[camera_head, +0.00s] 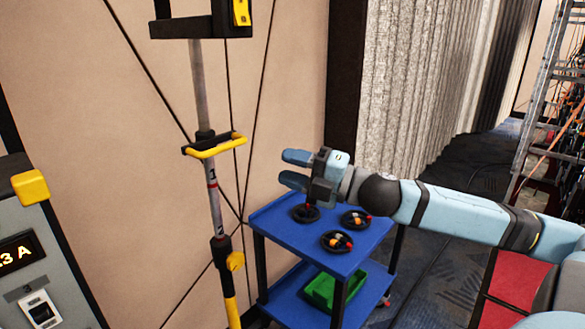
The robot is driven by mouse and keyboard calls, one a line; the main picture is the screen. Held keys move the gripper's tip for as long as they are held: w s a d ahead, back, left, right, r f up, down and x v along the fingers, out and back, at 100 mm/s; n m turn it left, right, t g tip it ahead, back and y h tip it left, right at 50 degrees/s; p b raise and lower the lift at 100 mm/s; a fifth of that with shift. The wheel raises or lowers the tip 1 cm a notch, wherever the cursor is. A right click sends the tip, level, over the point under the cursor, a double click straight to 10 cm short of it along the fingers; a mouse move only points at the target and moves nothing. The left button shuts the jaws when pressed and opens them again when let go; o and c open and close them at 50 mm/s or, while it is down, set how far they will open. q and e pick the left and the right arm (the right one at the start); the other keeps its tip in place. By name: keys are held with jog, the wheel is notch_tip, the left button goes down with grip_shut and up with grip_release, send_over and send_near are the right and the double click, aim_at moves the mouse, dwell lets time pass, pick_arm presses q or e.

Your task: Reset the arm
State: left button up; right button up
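My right arm reaches in from the right edge. Its gripper (292,168) is in the air above the back left part of the blue cart (272,219), pointing left. Its two light blue fingers are apart, with nothing seen between them. My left arm and gripper are not in this view.
Several round black pieces with small coloured parts, such as one near the front (337,242), lie on the cart. A green bin (320,290) is on its lower shelf. A pole (203,100) with a yellow handle (217,147) stands left. A grey display panel (62,262) is at lower left.

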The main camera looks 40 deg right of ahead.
dwell(0.3)
jog(key=s+f+m+g+h+p, duration=0.1)
jog(key=s+f+m+h+p, duration=0.2)
jog(key=f+m, duration=0.7)
jog(key=s+f+m+g+h+p, duration=0.1)
jog(key=f+m+h+p, duration=0.35)
jog(key=f, duration=1.15)
jog(key=s+a+f+m+g+p, duration=0.1)
jog(key=s+a+f+m+g, duration=0.1)
jog(key=s+a+f, duration=0.4)
jog(key=s+a+f+m+g+p, duration=0.2)
jog(key=s+a+f+m, duration=0.3)
jog(key=a, duration=0.6)
notch_tip(320, 180, down, 2)
jog(key=shift+s+a+f, duration=0.15)
jog(key=shift+s+a, duration=0.2)
jog(key=shift+s, duration=0.2)
jog(key=shift+m, duration=0.25)
jog(key=shift+d, duration=0.1)
